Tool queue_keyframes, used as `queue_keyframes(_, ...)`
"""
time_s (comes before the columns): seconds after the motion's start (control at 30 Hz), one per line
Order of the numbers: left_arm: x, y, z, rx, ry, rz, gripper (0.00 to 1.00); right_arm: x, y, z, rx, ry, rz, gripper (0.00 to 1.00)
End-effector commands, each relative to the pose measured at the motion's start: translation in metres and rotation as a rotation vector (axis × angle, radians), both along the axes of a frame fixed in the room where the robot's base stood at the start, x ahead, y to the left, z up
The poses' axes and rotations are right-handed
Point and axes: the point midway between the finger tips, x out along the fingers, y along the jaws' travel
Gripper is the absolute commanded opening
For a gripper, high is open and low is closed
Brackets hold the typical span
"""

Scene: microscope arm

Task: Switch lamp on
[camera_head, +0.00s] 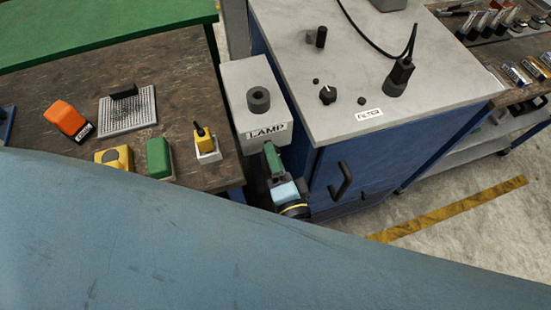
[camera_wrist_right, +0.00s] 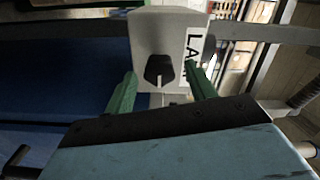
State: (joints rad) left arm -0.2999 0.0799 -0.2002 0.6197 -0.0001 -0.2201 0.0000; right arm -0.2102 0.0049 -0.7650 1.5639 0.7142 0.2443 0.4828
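The lamp unit (camera_head: 270,85) is a light grey box with a black-ringed socket (camera_head: 258,99) on top and a LAMP label (camera_head: 267,131) at its front edge. In the right wrist view the box (camera_wrist_right: 150,28) carries a black knob (camera_wrist_right: 158,70) with a white pointer line. In the head view this knob does not show. My right gripper (camera_head: 271,152) is at the box's front, below the label. In the wrist view its green fingers (camera_wrist_right: 162,75) are open, one on each side of the knob, and no contact is visible. My left gripper is out of view.
A blue cabinet (camera_head: 365,165) with a grey top, a FILTER label (camera_head: 368,114) and black handle (camera_head: 343,180) stands right of the lamp. The brown bench (camera_head: 60,100) at left holds an orange block (camera_head: 66,118) and other fixtures. A large pale blue surface covers the foreground.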

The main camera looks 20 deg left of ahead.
Motion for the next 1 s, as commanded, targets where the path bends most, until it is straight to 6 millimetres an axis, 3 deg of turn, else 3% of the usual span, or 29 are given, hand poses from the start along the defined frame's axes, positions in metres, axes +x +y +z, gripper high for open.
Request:
queue_keyframes(0.37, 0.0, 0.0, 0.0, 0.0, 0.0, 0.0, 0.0, -0.01, -0.006, -0.001, -0.002, 0.001, 0.0, 0.55)
queue_keyframes(0.8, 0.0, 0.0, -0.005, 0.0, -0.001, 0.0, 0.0, -0.087, -0.058, -0.002, -0.003, 0.002, 0.001, 0.55)
queue_keyframes(1.0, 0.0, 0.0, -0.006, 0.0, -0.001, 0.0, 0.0, -0.107, -0.072, -0.001, -0.001, 0.001, 0.001, 0.55)
